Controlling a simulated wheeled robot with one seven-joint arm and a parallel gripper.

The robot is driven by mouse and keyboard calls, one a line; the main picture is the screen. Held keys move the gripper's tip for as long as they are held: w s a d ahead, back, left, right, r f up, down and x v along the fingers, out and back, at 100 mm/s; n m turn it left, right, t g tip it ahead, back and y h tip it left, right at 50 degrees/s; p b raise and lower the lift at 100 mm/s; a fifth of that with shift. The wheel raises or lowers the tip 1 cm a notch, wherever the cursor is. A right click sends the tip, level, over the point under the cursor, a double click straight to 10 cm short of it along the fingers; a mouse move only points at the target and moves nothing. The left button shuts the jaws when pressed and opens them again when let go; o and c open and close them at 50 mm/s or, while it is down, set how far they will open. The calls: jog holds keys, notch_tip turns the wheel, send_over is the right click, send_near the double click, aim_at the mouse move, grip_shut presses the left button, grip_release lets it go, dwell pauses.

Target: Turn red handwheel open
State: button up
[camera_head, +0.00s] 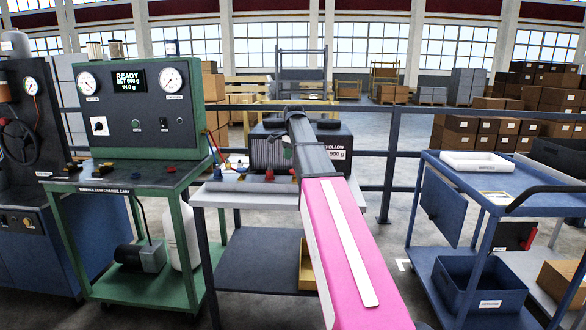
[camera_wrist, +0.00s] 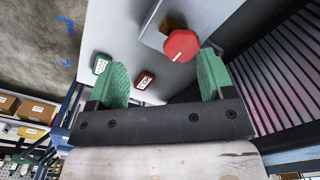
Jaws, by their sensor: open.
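The red handwheel (camera_wrist: 180,45) is a small faceted red knob in the wrist view. It sits by a grey bracket above a pale grey surface (camera_wrist: 122,40). My gripper (camera_wrist: 163,62) is open, its two green fingers spread apart and empty. The handwheel lies beyond the fingertips, nearer the right finger; I see no clear contact. In the head view my pink and grey arm reaches to the middle bench (camera_head: 208,194), and my fingers cannot be made out. Small red and blue fittings lie on that bench, but I cannot tell which is the handwheel.
A red tag (camera_wrist: 145,79) and a green tag (camera_wrist: 101,65) lie near the left finger. A dark ribbed unit (camera_wrist: 285,75) stands close on the right. The green charge cart (camera_head: 125,185) is left of the bench; a blue trolley (camera_head: 500,185) is right.

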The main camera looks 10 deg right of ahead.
jog(key=w+r+m, duration=0.1)
jog(key=w+r, duration=0.2)
jog(key=r, duration=0.2)
jog(key=f, duration=0.7)
jog(key=d+f, duration=0.1)
jog(key=f, duration=0.3)
jog(key=shift+w+f, duration=0.15)
jog(key=shift+w, duration=0.05)
jog(key=c, duration=0.9)
